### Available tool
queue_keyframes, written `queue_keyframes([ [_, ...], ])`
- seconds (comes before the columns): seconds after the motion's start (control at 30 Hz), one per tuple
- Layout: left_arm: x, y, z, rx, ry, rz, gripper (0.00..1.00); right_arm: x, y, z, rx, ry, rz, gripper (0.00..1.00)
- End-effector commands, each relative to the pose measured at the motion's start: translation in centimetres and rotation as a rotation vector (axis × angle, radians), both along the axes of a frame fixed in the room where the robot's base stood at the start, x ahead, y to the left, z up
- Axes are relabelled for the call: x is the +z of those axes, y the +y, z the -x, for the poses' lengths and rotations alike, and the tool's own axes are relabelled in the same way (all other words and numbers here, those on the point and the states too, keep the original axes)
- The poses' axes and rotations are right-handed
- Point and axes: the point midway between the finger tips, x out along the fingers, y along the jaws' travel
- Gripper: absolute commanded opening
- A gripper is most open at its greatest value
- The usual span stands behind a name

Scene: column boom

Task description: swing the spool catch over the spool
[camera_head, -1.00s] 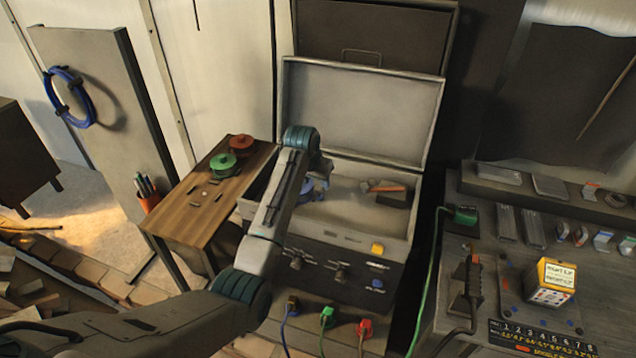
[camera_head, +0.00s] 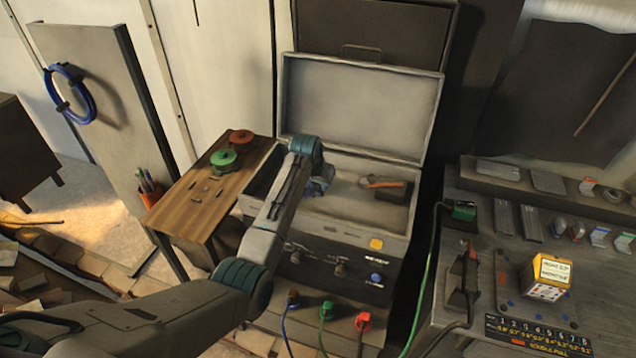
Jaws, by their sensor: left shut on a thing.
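My left arm reaches from the lower left into the open grey case. Its gripper (camera_head: 313,176) is low inside the case, mostly hidden behind my own wrist. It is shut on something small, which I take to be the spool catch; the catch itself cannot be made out. The blue spool (camera_head: 321,186) sits in the case at the gripper, partly covered by it. Whether the catch lies over the spool or beside it cannot be told. My right gripper is not in view.
The case (camera_head: 345,225) has its lid (camera_head: 360,105) raised behind. A tool with an orange handle (camera_head: 380,183) lies inside at right. Green (camera_head: 222,160) and red (camera_head: 241,139) spools stand on a wooden side table (camera_head: 205,215). A cluttered workbench (camera_head: 500,255) stands at right.

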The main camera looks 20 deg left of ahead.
Motion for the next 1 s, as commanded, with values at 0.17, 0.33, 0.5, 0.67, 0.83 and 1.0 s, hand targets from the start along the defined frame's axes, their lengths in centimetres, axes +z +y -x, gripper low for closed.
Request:
queue_keyframes([
  [0.17,0.0,-0.1,0.0,0.014,0.000,0.000,0.03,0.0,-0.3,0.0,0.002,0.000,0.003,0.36],
  [0.33,0.0,-0.4,-0.1,0.073,0.000,0.000,0.04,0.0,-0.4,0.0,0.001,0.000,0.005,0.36],
  [0.5,0.1,-1.1,-0.2,0.183,-0.001,0.000,0.04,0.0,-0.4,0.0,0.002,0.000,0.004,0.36],
  [0.67,0.0,-1.8,-0.5,0.325,0.000,0.000,0.04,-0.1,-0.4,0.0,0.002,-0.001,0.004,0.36],
  [0.83,0.0,-2.5,-1.0,0.487,-0.001,0.000,0.04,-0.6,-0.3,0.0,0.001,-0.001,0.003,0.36],
  [1.0,-0.2,-3.1,-1.5,0.648,-0.002,-0.001,0.04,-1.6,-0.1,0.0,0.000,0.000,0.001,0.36],
])
